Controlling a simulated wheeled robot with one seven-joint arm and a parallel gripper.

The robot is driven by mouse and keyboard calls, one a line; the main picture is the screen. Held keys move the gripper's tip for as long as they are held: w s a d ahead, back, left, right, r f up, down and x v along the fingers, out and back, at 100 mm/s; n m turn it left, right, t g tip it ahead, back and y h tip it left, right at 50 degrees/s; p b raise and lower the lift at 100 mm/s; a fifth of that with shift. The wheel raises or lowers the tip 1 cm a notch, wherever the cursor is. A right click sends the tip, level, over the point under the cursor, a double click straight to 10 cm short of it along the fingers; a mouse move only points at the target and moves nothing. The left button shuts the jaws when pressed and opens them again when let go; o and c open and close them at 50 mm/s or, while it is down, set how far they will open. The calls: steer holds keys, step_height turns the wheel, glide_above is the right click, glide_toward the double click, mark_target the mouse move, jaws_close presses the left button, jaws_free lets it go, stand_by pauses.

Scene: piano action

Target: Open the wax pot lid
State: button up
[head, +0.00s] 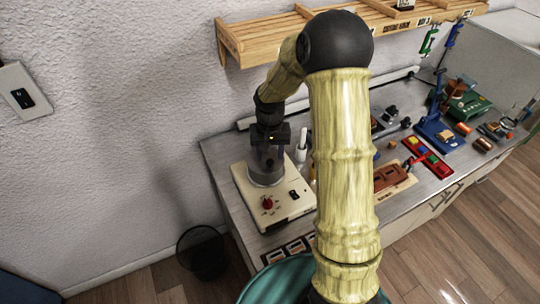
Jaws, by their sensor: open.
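The wax pot (266,176) is a grey metal cylinder set in a cream base (284,213) with a red knob (268,202) and a black switch on its front. It stands at the left end of the workbench. My gripper (268,155) is dark and points down right over the pot. It is open. It overlaps the top of the pot in this view, so the lid is mostly hidden, and I cannot tell whether the fingers touch it.
The grey workbench (228,150) carries a white bottle (301,145), a red tray (428,158) and a blue tool (433,128) farther right. A wooden shelf (270,34) hangs on the wall above. A dark bin (202,250) stands on the floor at left.

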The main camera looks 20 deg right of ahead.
steer(key=shift+f, duration=1.3)
jaws_close()
steer(key=shift+w, duration=0.1)
